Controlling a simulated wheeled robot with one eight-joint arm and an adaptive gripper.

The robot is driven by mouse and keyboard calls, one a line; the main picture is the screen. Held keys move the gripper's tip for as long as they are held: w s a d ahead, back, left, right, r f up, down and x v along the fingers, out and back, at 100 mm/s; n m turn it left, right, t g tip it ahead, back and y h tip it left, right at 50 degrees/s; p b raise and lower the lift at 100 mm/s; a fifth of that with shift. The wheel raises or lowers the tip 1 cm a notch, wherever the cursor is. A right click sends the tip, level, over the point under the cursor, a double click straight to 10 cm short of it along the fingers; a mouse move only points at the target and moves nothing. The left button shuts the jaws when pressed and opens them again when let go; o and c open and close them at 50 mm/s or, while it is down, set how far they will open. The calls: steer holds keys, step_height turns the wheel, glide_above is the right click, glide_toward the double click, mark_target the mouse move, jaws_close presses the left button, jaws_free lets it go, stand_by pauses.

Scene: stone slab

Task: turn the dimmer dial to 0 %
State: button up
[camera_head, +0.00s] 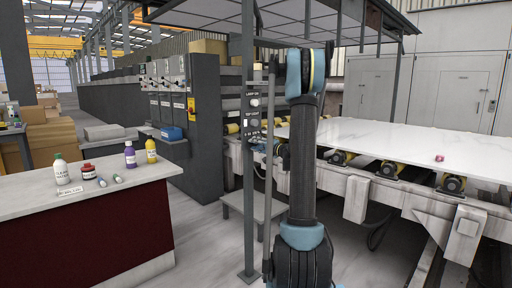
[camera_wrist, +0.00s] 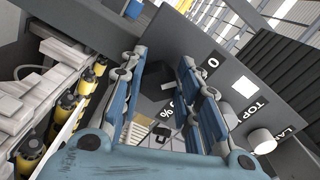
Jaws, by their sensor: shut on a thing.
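The dark control panel (camera_head: 252,118) is fixed to a grey post in the head view. In the wrist view the panel (camera_wrist: 222,62) is close and tilted, with a white "0" mark and a "%" mark. The dimmer dial (camera_wrist: 160,86) is a dark shape between my fingers, largely lost in shadow. My gripper (camera_wrist: 163,65) is shut on it, one blue-grey finger on each side. The dial's pointer and exact setting cannot be read.
A pale knob (camera_wrist: 262,141) stands on the panel beside the "LAMP" lettering, right of my fingers. A white stone slab (camera_head: 400,142) lies on the roller line to the right. A counter (camera_head: 120,178) with several bottles is at the left.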

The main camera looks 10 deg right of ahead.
steer(key=shift+f+n, duration=0.15)
steer(key=shift+n, duration=0.65)
steer(key=o, duration=1.1)
steer(key=shift+f, duration=0.1)
steer(key=shift+c, duration=0.2)
steer(key=v, duration=1.2)
steer(key=shift+a, duration=0.1)
